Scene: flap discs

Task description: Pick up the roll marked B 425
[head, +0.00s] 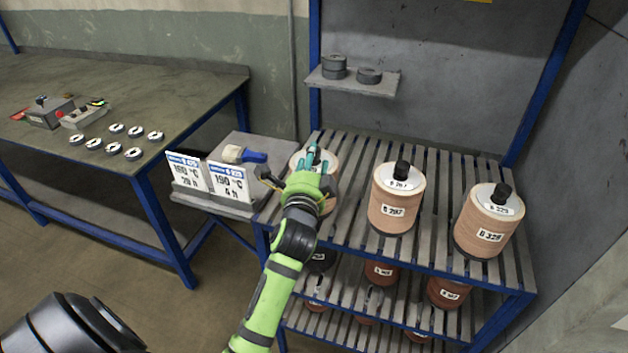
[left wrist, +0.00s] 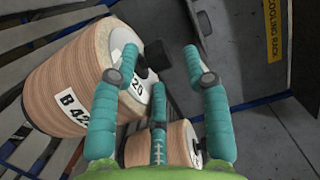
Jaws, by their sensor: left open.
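A tan roll (left wrist: 62,80) with a white top disc and a black knob (left wrist: 157,56) stands on the slatted rack. Its side label begins "B 42" in the left wrist view; a finger hides the rest. Its top tag seems to end in "20", partly covered. In the head view the roll (head: 331,160) is at the rack's left, mostly behind my left gripper (head: 315,157). That gripper is open and empty, its teal fingers spread above and beside the roll's top, near the knob; in the left wrist view the gripper (left wrist: 160,80) shows three fingers. Contact cannot be told.
Two more tan rolls, one in the middle (head: 392,208) and one marked like B 329 (head: 481,228), stand to the right on the rack (head: 345,224). Darker rolls sit below. A small shelf (head: 352,84) is above. Sign cards (head: 230,181) stand at left.

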